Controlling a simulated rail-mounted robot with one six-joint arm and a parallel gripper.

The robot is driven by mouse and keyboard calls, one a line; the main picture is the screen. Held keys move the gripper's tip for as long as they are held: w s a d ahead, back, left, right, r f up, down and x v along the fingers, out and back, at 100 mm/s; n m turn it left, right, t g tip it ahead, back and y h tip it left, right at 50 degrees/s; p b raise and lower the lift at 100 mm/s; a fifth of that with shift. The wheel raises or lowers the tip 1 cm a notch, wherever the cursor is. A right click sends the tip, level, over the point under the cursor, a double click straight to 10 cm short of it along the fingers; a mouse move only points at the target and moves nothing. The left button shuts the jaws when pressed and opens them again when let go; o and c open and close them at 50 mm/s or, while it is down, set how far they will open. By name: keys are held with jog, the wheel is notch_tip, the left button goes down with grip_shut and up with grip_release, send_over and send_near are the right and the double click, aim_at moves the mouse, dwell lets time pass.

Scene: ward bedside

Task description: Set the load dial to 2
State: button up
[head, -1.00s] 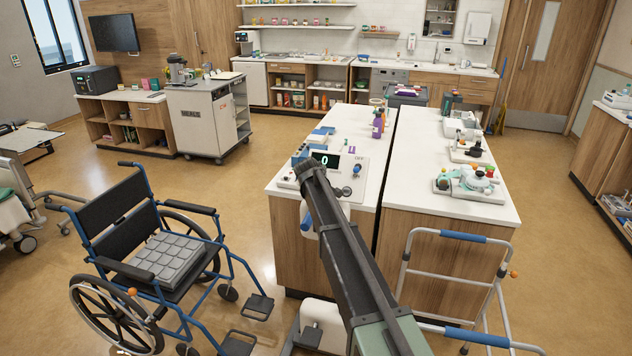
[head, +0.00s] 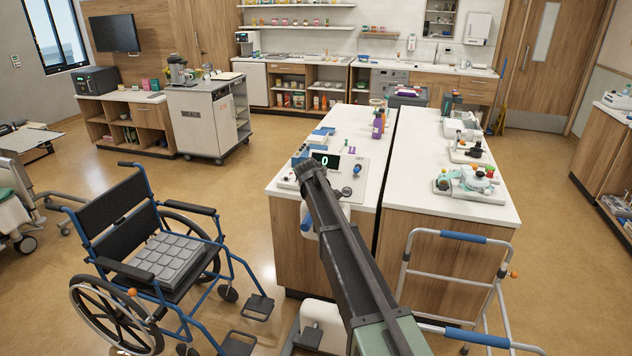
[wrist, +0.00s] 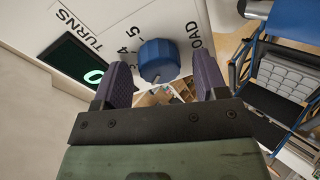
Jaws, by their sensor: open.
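The load dial is a blue ribbed knob (wrist: 158,56) on a white panel, in the wrist view. Scale numbers, with 4 and 5 readable, lie left of it and the word LOAD lies to its right. My gripper (wrist: 161,77) is open, with one purple-grey finger on each side of the knob. I cannot tell whether the fingers touch it. Which number the dial points to is not clear. The panel's dark display (wrist: 82,67) reads 0, beside the word TURNS. In the head view, the display (head: 325,161) shows past my arm, which hides part of the panel.
The panel sits at the near end of a white-topped counter (head: 350,125). A wheelchair (head: 165,255) stands on the left and a walking frame (head: 455,270) on the right.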

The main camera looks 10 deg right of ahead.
jog(key=p+v, duration=0.6)
jog(key=v, duration=0.4)
jog(key=shift+s+a+r+p, duration=0.2)
jog(key=shift+s+p, duration=0.1)
jog(key=shift+p, duration=0.05)
jog(key=s+d+f+m+g+y+b, duration=0.1)
jog(key=s+f+m+g+b, duration=0.2)
jog(key=s, duration=1.1)
jog(key=s+f+m+g+y+b, duration=0.1)
jog(key=s+f, duration=0.6)
jog(key=s, duration=0.7)
jog(key=s+d+f+m+g+y+b, duration=0.1)
jog(key=s+f+m+g+b, duration=0.3)
jog(key=s, duration=1)
jog(key=shift+d+f+m+g+b, duration=0.3)
jog(key=shift+f+m+g, duration=0.2)
jog(key=shift+m+g, duration=0.4)
